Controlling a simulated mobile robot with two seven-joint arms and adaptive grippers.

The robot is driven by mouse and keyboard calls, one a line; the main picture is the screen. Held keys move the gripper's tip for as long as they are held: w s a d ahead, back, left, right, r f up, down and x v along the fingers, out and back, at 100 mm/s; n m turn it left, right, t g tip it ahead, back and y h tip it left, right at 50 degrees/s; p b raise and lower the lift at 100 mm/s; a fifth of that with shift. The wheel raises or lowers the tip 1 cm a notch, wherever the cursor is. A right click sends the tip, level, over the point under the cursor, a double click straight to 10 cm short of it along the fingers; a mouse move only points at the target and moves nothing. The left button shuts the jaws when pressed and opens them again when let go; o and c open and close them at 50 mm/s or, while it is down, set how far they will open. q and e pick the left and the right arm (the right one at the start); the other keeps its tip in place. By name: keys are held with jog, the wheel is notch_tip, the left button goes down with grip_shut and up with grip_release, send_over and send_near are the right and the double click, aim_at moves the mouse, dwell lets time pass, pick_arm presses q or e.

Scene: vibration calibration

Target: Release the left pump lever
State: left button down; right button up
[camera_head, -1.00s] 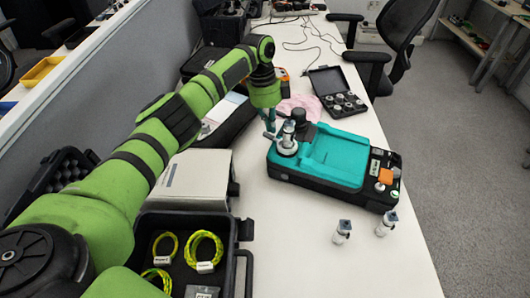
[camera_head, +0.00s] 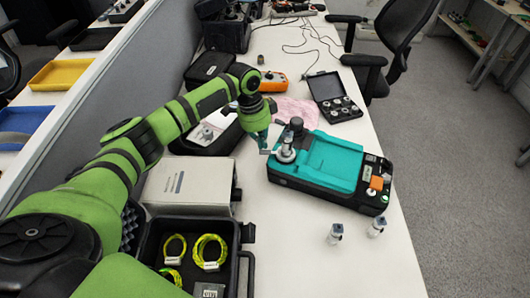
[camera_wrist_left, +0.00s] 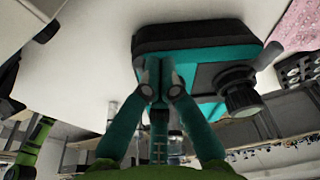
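The teal and black pump unit (camera_head: 333,160) lies on the white table in the head view. At its left end stands a grey upright fitting (camera_head: 286,151) on a round base, with a small pale lever (camera_head: 268,152) pointing left. My left gripper (camera_head: 264,147) is beside this end, its fingertips close to the lever; contact is unclear. In the left wrist view, its teal fingers (camera_wrist_left: 162,90) converge close together in front of the pump unit's teal side (camera_wrist_left: 205,55). A dark knob (camera_wrist_left: 240,97) shows to their right. Whether anything is pinched is hidden. My right gripper is in neither view.
Two small white-and-grey fittings (camera_head: 335,234) stand in front of the pump unit. An open case (camera_head: 334,97) and a pink cloth (camera_head: 296,111) lie behind it. A grey box (camera_head: 190,184) and a case with yellow-green cables (camera_head: 207,250) stand left.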

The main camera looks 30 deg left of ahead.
pick_arm(q)
jog(key=shift+s+d+r+n+p, duration=0.15)
jog(key=shift+s+n+p, duration=0.5)
jog(key=shift+p, duration=0.7)
jog(key=shift+s+d+r+n+p, duration=0.15)
jog(key=shift+s+n+p, duration=0.2)
jog(key=shift+n+p, duration=0.75)
notch_tip(320, 180, up, 6)
jog(key=s+d+n+y+p, duration=0.1)
jog(key=n+p, duration=0.4)
jog(key=p, duration=0.8)
jog(key=shift+s+d+r+t, duration=0.25)
jog(key=shift+s+d+t, duration=0.2)
jog(key=shift+s, duration=0.3)
